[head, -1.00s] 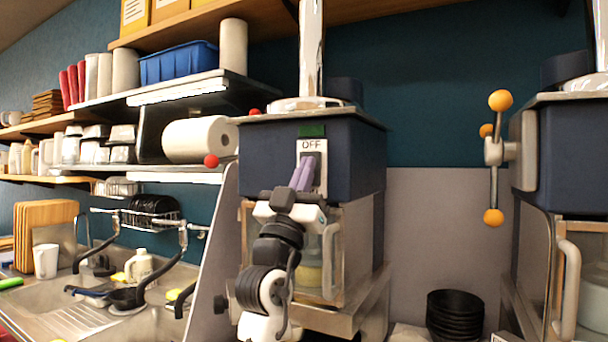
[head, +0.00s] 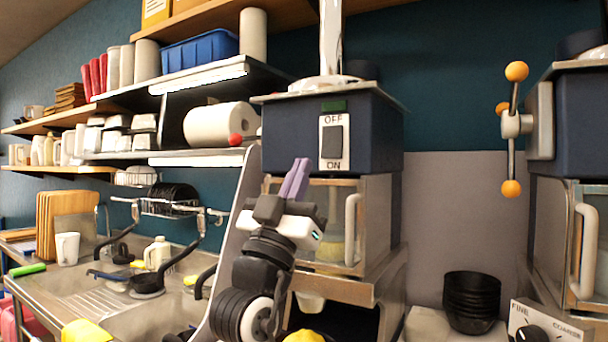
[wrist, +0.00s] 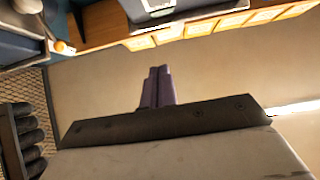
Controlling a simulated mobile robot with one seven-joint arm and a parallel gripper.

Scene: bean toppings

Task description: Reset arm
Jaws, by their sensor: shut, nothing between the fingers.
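My gripper (head: 296,178) is at the end of my raised arm, in the middle of the head view. Its purple fingers are together with nothing between them and point up. They are in front of the grinder's lower glass-doored part, below and left of the ON/OFF switch (head: 333,142), and look apart from it. In the wrist view the closed fingers (wrist: 158,88) show against a plain pale surface.
The dark blue grinder (head: 375,140) stands close behind my arm. A second machine (head: 560,130) with an orange-knobbed handle is at right. Black bowls (head: 472,300) are stacked between them. A sink (head: 115,295) and shelves with a paper roll (head: 220,125) are at left.

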